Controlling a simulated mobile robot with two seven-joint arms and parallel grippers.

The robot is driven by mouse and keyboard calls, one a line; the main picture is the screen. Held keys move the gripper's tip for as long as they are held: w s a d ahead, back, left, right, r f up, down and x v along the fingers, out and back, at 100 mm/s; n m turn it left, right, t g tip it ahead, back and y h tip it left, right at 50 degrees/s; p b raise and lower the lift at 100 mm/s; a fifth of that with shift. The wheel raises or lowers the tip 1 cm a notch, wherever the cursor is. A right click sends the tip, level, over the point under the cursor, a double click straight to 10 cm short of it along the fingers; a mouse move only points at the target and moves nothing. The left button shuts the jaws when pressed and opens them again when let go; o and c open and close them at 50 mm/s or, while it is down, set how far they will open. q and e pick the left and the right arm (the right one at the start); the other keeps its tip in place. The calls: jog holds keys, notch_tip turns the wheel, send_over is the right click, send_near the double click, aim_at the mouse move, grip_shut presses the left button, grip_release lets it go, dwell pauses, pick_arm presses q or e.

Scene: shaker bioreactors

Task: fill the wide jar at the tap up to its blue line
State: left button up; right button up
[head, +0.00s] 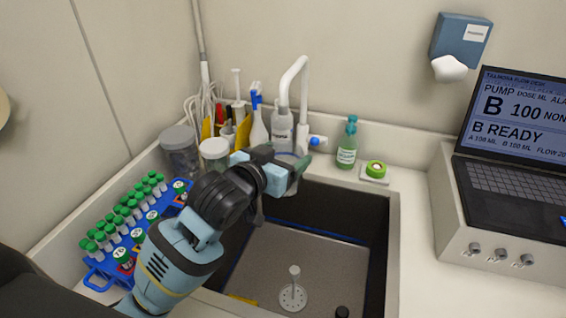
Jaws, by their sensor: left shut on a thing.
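The white tap (301,85) arches over the back edge of the sink, with a blue-tipped handle (317,141) at its right. A pale labelled vessel (282,131) shows below the spout; I cannot tell whether it is the wide jar or a bottle behind the tap. My left gripper (291,167) is at the back of the sink, just below and in front of this vessel. My right gripper is not in view.
A green bottle (347,145) and laptop (510,140) are at right.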

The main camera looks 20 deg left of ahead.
pick_arm(q)
jog(key=w+a, duration=0.3)
jog(key=w, duration=0.6)
jog(key=shift+w, duration=0.25)
dwell(0.5)
